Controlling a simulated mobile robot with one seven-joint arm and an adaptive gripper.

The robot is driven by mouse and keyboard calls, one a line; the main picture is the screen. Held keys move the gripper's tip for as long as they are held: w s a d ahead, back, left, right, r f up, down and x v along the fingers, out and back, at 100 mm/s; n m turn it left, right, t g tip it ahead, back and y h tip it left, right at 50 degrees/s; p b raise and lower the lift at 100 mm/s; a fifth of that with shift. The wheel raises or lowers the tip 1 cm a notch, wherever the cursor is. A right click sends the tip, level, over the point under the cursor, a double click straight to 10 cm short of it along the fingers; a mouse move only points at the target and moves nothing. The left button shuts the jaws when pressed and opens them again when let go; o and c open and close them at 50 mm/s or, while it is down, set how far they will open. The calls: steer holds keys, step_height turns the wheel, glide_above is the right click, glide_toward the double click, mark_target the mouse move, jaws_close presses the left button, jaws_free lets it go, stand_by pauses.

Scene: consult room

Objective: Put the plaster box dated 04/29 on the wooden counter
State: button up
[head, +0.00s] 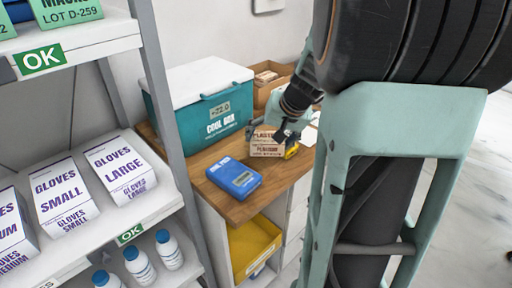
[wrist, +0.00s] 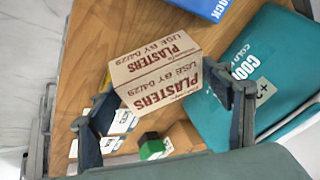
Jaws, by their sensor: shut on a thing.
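The plaster box (head: 267,143) is cardboard-coloured with dark red print. In the wrist view the box (wrist: 158,72) reads "PLASTERS, USE BY 04/29". My gripper (head: 284,134) is shut on it, with one finger at each side in the wrist view (wrist: 165,95). The box is over the wooden counter (head: 240,210), whose top also shows in the wrist view (wrist: 105,30). I cannot tell whether its underside touches the wood.
A teal cool box (head: 205,105) stands behind left on the counter. An open carton (head: 264,92) is at the back. A yellow item (head: 291,151) is beside the plasters. A shelf post (head: 172,110) rises at the left.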

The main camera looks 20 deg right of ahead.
mark_target(263, 152)
steer(key=shift+w+a+f, duration=0.25)
steer(key=shift+a+f, duration=0.4)
steer(key=shift+f, duration=0.2)
steer(key=shift+a+f+b, duration=0.2)
steer(key=shift+f+b, duration=0.15)
steer(key=shift+f, duration=1.4)
steer(key=shift+f, duration=0.1)
steer(key=o, duration=1.2)
steer(key=shift+c, duration=0.2)
steer(key=shift+r, duration=0.45)
steer(key=p+v, duration=0.6)
steer(key=v, duration=0.4)
steer(key=shift+s+r, duration=0.25)
steer(key=shift+r, duration=0.05)
steer(key=shift+s+d+r, duration=0.1)
steer(key=shift+s+r, duration=0.15)
